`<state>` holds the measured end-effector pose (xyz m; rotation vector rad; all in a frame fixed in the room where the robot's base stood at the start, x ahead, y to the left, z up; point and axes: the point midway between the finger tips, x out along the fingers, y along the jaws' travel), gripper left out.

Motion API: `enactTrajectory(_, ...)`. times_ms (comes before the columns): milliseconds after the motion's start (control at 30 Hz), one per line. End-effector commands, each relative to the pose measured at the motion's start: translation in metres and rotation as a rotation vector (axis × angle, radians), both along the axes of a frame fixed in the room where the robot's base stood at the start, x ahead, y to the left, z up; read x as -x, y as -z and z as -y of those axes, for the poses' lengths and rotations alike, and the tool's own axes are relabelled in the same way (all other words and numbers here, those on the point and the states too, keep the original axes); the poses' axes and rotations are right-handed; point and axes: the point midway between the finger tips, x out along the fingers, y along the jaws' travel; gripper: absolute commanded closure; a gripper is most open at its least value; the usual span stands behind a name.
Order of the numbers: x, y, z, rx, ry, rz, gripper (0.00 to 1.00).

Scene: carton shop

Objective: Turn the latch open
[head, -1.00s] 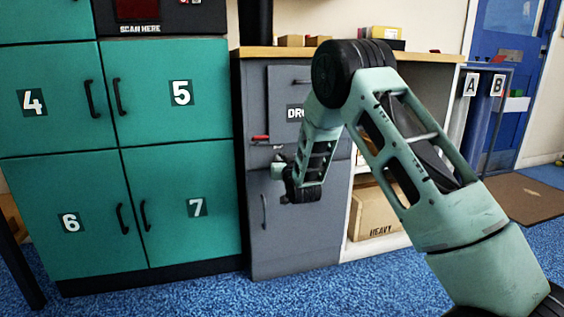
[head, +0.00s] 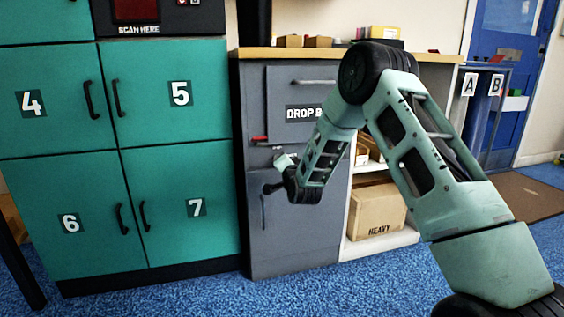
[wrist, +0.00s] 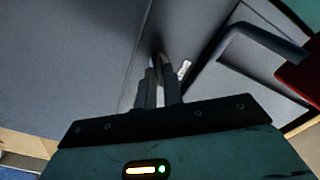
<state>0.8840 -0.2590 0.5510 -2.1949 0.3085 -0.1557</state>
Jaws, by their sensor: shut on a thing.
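A small red latch handle (head: 259,138) shows on the left of the grey cabinet front (head: 290,245), beside the DROP BOX door (head: 313,135). My gripper (head: 271,188) is below it, close to the cabinet, near the top of the lower door's dark handle (head: 263,213). In the wrist view, a red block (wrist: 302,78) with a dark bar stands at the right, apart from my fingers. There, my gripper (wrist: 160,80) has its dark fingers close together near a seam in the grey front. What lies between the fingertips is too dark to make out.
Green lockers (head: 170,190) stand left of the cabinet. A carton marked HEAVY (head: 377,212) sits on an open shelf to the right, behind my arm. Small boxes (head: 318,42) stand on the wooden top (head: 262,54). Blue carpet (head: 200,295) lies clear in front.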

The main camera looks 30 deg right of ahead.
Motion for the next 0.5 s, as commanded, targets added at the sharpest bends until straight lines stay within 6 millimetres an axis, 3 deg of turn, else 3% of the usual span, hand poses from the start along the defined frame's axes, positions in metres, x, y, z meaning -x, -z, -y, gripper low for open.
enactTrajectory(500, 0.0012, 0.0029, 0.0023, -0.436, 0.003, 0.123, 1.00)
